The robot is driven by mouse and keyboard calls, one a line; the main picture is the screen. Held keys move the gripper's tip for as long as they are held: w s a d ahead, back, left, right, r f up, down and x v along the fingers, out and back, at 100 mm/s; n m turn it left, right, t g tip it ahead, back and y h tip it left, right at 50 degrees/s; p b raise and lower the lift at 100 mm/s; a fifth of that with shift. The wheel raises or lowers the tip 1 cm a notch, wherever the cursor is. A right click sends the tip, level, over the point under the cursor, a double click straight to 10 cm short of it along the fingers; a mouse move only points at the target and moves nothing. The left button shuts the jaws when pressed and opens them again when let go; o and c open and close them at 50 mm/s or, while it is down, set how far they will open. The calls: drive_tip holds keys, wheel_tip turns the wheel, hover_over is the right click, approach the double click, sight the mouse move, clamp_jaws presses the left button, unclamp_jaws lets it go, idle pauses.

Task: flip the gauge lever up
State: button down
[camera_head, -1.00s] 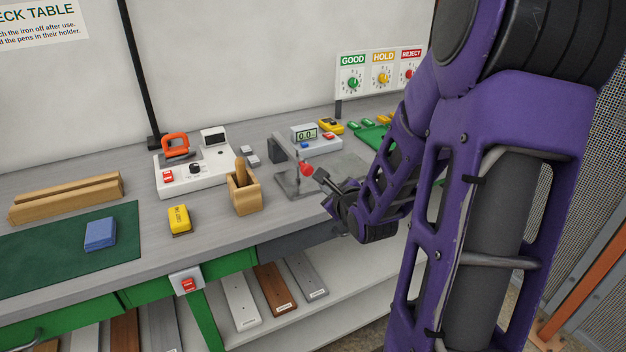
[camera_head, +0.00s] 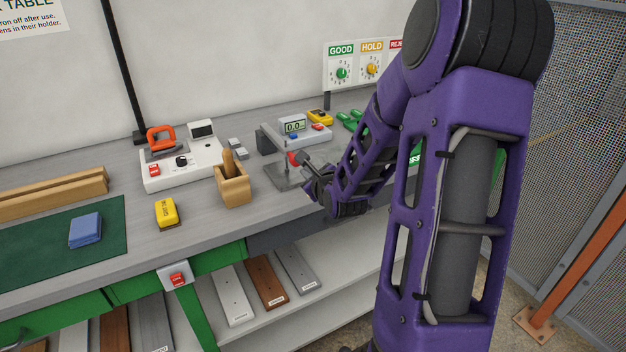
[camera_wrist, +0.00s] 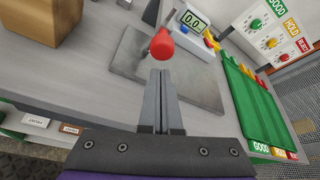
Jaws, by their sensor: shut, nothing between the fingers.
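The gauge (camera_head: 291,130) stands on the bench with its display reading 0.0 and a grey base plate (camera_head: 283,178) below it. Its lever ends in a red ball knob (camera_head: 293,158). In the wrist view the red knob (camera_wrist: 162,45) is just beyond my fingertips, and the gauge display (camera_wrist: 194,21) is behind it. My gripper (camera_wrist: 160,75) is shut and empty, pointing at the knob. In the head view my gripper (camera_head: 304,160) is at the knob's right side. Whether the fingertips touch the knob I cannot tell.
A wooden pen holder (camera_head: 233,186) stands left of the gauge. The white iron station (camera_head: 182,165) is further left. A green tray (camera_wrist: 255,105) and the GOOD/HOLD/REJECT panel (camera_wrist: 275,30) are to the right. A yellow block (camera_head: 166,213) lies near the bench's front.

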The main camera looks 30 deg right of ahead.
drive_tip(key=shift+x, duration=1.45)
drive_tip(key=shift+r, duration=0.15)
